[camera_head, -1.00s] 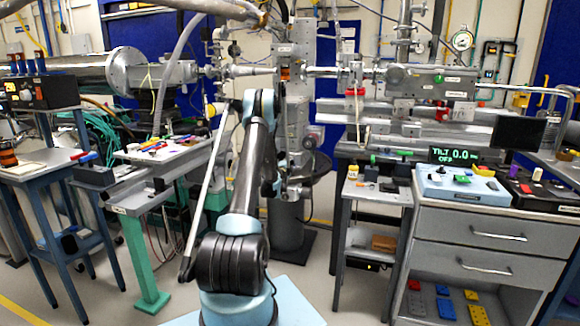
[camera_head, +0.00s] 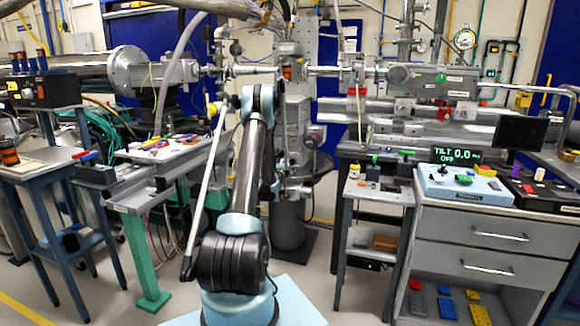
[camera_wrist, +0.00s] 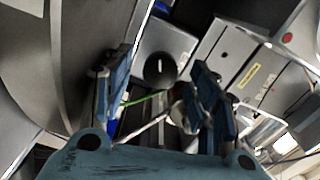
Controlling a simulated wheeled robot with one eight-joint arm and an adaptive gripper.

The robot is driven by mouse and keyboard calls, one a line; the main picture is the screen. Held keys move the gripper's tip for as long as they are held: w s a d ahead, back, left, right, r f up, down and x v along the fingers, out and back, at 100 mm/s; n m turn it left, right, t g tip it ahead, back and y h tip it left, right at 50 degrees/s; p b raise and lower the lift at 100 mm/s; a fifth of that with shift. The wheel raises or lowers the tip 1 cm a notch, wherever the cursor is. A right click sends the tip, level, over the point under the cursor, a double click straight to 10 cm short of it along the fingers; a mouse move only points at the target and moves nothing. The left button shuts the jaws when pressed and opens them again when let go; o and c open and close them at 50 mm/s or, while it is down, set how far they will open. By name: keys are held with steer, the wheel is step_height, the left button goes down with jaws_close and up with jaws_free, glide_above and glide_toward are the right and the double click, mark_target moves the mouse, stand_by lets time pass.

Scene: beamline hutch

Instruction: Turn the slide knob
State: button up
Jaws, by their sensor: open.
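In the wrist view a dark round knob (camera_wrist: 160,70) with a small bright mark sits on the face of a light grey block. It looks like the slide knob, but no label on it can be read. My gripper (camera_wrist: 163,62) is open, with its blue fingers to the left and right of the knob in this view. No contact shows, and the depth gap cannot be judged. In the head view my raised arm hides the gripper and this knob in front of the beamline column (camera_head: 291,100).
A grey bench with tools (camera_head: 165,148) stands left of my arm. A small side table (camera_head: 375,192) and a drawer cabinet (camera_head: 490,233) with a blue control box (camera_head: 462,186) stand right. A large dark curved surface (camera_wrist: 75,60) fills the wrist view's left side.

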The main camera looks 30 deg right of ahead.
steer(key=v, duration=0.8)
steer(key=shift+s+a, duration=0.1)
steer(key=shift+a, duration=0.1)
steer(key=shift+f, duration=0.1)
